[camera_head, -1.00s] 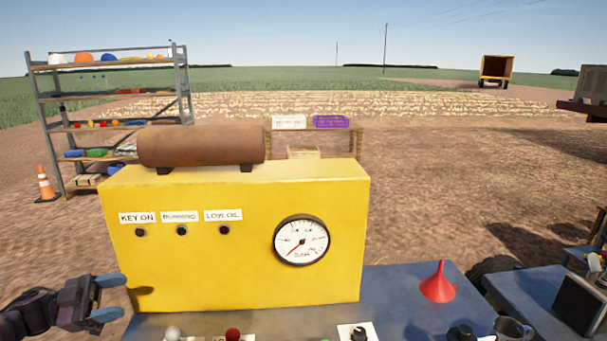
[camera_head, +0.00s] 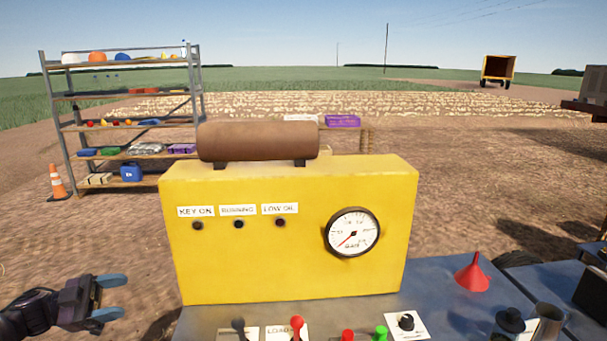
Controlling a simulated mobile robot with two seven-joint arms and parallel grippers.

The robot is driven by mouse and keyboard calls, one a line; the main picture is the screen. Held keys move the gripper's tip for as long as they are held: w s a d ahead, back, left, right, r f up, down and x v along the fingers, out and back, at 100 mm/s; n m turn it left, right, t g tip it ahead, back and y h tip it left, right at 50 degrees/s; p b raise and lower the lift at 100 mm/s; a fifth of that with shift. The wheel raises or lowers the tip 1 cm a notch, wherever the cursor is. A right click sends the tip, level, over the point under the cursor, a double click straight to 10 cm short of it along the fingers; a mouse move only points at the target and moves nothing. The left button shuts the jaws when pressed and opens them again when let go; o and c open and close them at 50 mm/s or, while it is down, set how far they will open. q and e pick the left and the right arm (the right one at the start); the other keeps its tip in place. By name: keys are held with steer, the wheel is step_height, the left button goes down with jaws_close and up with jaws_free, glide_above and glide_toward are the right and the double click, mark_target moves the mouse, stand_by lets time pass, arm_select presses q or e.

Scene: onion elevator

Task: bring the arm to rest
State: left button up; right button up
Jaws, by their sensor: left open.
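My left gripper (camera_head: 112,296) is at the lower left, with its blue-tipped fingers apart and nothing between them. It is in the air to the left of the yellow control box (camera_head: 290,265), apart from it. The forearm comes in from the left edge. My right gripper does not show.
The yellow box stands on a blue bench (camera_head: 440,290) with levers, red and green buttons (camera_head: 381,333), a black knob (camera_head: 406,321) and a red funnel (camera_head: 473,273). A metal cup (camera_head: 548,322) is at the lower right. Shelves (camera_head: 128,92) and a cone (camera_head: 58,182) stand behind.

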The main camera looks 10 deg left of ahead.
arm_select(q)
steer(key=s+d+f+n+t+y, duration=0.3)
steer(key=d+f+n+t+y, duration=0.5)
steer(key=d+f+n+y, duration=0.45)
steer(key=s+d+f+n+g+y, duration=0.1)
steer(key=s+d+n+g+y, duration=0.15)
steer(key=s+g, duration=0.6)
steer(key=s+d+f+n+g+y, duration=0.1)
steer(key=s+d+n+g+y, duration=0.2)
steer(key=s, duration=1.1)
steer(key=w+f+t+b, duration=0.3)
steer(key=f+b, duration=0.2)
steer(key=f, duration=0.6)
steer(key=w+a+f+t+b, duration=0.1)
steer(key=w+f+t+b, duration=0.2)
steer(key=f, duration=0.7)
steer(key=shift+w+f+t+b, duration=0.4)
steer(key=shift+t+b, duration=0.15)
steer(key=shift+b, duration=0.45)
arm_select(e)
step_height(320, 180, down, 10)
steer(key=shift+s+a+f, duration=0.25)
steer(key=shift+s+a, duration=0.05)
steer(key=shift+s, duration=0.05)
arm_select(q)
steer(key=shift+a, duration=0.1)
